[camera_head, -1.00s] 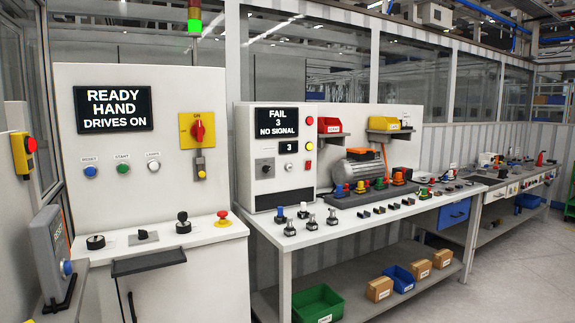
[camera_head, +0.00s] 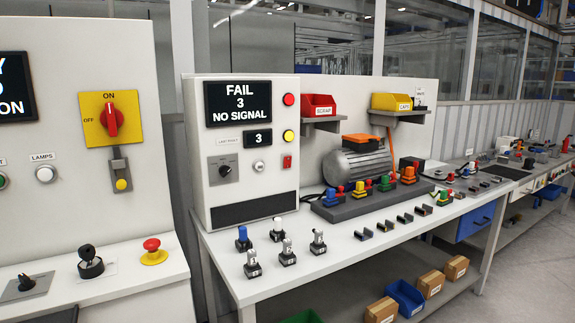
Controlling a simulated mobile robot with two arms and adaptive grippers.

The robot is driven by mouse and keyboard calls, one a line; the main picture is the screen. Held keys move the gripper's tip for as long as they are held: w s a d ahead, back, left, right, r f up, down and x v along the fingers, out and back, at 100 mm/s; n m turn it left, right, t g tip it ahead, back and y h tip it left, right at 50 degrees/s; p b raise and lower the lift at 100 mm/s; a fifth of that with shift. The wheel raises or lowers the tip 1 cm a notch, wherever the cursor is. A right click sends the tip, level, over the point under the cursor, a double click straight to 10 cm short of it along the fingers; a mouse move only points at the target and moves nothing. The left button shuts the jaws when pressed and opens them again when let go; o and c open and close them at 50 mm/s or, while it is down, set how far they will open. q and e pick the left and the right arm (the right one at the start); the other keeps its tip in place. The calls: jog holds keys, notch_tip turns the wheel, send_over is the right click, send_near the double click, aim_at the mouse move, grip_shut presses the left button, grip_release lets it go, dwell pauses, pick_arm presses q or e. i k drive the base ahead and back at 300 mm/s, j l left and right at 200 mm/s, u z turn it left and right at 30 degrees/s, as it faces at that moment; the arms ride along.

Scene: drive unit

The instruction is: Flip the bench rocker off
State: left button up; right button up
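A small red rocker switch (camera_head: 287,162) sits low on the right side of the white bench tester's face (camera_head: 205,105). It is too small to tell which side is pressed in. The tester's screen (camera_head: 238,103) reads "FAIL 3 NO SIGNAL". A small display (camera_head: 258,138) below it shows 3. A black knob (camera_head: 224,170) is to the left of the rocker. A red button (camera_head: 289,100) and a yellow button (camera_head: 289,136) are above the rocker. Neither of my grippers is in view.
A cabinet on the left carries a red rotary switch (camera_head: 111,119) and a red mushroom button (camera_head: 152,246). Several small plug parts (camera_head: 287,250) stand on the bench top (camera_head: 330,270) before the tester. A motor (camera_head: 357,165) stands to its right.

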aim_at(286, 161)
jog(key=i+j+z, duration=0.35)
jog(key=i, duration=0.15)
jog(key=i+j+z, duration=0.4)
jog(key=i+j, duration=0.05)
jog(key=j, duration=0.05)
